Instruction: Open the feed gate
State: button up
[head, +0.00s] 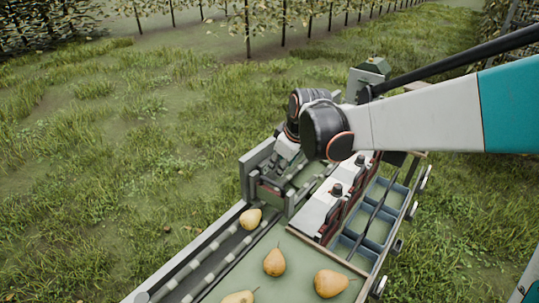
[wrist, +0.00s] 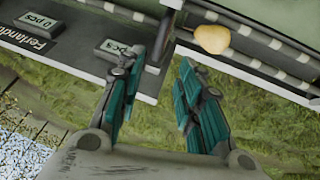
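The feed gate is hard to single out. A grey upright frame (head: 250,172) stands across the far end of the roller lane and may be it; I cannot tell its position. My gripper (head: 277,172) is over the machine beside this frame, and my wrist hides part of it. In the wrist view my gripper (wrist: 168,62) has its teal-padded fingers apart with nothing between them. A grey edge of the machine (wrist: 150,85) lies just beyond the fingertips; contact cannot be told.
A pear (head: 251,218) lies on the roller lane (head: 205,255), also in the wrist view (wrist: 212,39). Several pears rest on the green tray (head: 240,275). Blue bins (head: 378,228) line the right side. Counter panels (wrist: 122,48) show in the wrist view. Grass surrounds the machine.

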aim_at(272, 182)
jog(key=b+x, duration=0.3)
jog(key=x, duration=0.8)
jog(key=shift+w+a+f, duration=0.1)
jog(key=shift+w+f, duration=0.05)
jog(key=shift+f, duration=0.1)
grip_shut()
